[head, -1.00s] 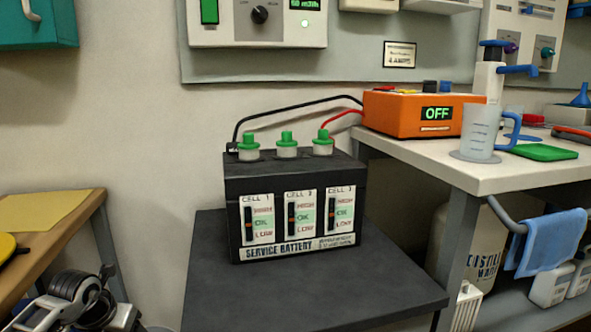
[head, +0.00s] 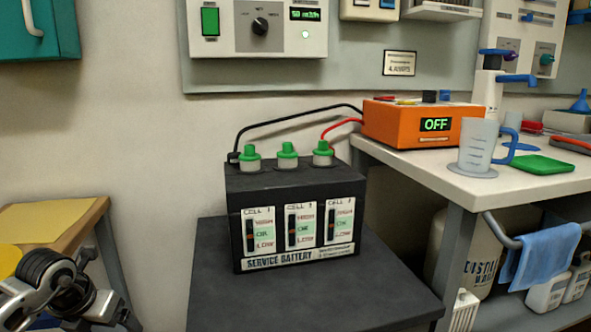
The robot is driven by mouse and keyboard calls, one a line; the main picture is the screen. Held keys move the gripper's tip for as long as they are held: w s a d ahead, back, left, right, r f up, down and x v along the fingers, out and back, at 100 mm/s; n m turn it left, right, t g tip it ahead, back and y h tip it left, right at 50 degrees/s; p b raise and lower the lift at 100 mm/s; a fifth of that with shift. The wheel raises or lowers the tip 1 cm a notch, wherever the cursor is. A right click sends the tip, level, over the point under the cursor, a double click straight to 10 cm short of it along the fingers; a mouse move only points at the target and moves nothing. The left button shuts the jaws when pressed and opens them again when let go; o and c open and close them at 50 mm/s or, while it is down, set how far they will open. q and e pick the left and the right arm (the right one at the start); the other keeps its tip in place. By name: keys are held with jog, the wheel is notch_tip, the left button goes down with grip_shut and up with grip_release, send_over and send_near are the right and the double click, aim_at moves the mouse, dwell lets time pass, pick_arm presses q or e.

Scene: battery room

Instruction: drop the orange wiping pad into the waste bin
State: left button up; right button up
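I see neither an orange wiping pad nor a waste bin in the head view. Part of my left arm, with black rings and grey metal links, shows at the lower left in front of the wooden table. Its fingertips cannot be made out, so I cannot see what it holds. My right gripper is not in view.
A service battery (head: 295,218) with green caps stands on a dark stand (head: 320,300). Cables run to an orange charger (head: 424,122) on the white bench (head: 440,180). A blue cloth (head: 545,255) hangs on the bench rail. A yellow sheet (head: 50,220) lies on the wooden table.

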pick_arm(q)
jog(key=p+v, duration=0.1)
jog(key=v, duration=0.4)
jog(key=shift+s+r, duration=0.1)
jog(key=shift+r, duration=0.25)
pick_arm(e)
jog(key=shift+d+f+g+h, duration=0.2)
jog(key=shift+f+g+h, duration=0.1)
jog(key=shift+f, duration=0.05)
